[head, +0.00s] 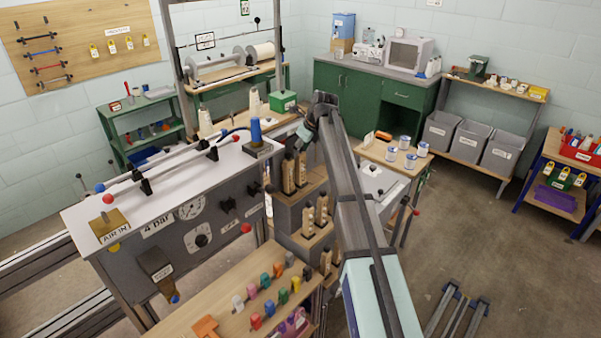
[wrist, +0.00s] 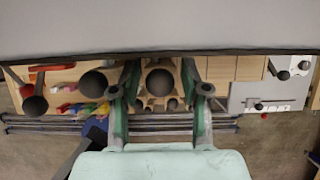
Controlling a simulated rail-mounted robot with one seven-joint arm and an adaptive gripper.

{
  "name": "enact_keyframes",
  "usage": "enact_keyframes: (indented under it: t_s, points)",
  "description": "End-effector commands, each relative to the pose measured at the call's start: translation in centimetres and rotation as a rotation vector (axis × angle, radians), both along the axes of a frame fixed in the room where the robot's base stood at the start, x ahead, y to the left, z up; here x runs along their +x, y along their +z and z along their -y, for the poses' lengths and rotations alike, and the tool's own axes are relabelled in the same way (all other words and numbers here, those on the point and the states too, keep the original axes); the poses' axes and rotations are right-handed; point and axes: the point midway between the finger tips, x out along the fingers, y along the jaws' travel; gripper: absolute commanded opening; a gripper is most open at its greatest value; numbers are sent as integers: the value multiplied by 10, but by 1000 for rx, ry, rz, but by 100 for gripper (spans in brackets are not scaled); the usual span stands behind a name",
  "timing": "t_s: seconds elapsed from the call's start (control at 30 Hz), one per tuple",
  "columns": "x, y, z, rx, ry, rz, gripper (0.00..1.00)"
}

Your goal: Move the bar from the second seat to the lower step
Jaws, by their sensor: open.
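A stepped stand with dark grey sides (head: 283,215) is left of my arm in the head view. Upright wooden posts (head: 288,175) stand in groups on its steps; a lower step (head: 310,240) carries more posts. My gripper (head: 304,137) is above the top of the stand, its fingers mostly hidden. In the wrist view my gripper (wrist: 161,95) has its two green fingers spread, with a pale wooden piece and dark round ends (wrist: 160,77) showing between and beyond them. I cannot pick out the bar for certain, nor tell whether the fingers touch anything.
A wooden board (head: 228,300) with several coloured pegs is in front. A small table with tins (head: 391,154) stands right of my arm. The floor (head: 440,240) farther right is mostly clear.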

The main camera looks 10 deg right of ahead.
Motion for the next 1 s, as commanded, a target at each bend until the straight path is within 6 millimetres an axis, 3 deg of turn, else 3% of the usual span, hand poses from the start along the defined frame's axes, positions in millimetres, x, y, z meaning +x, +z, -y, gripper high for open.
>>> enact_keyframes:
  t_s: [0.23,0.27,0.3,0.37,0.67,1.0]
  points:
    - [0,0,0,0,0,0,46]
    - [0,0,0,0,0,0,42]
    - [0,0,0,0,0,0,28]
    - [0,0,0,0,0,0,9]
    - [0,4,0,1,0,1,9]
    - [0,24,0,1,0,1,9]
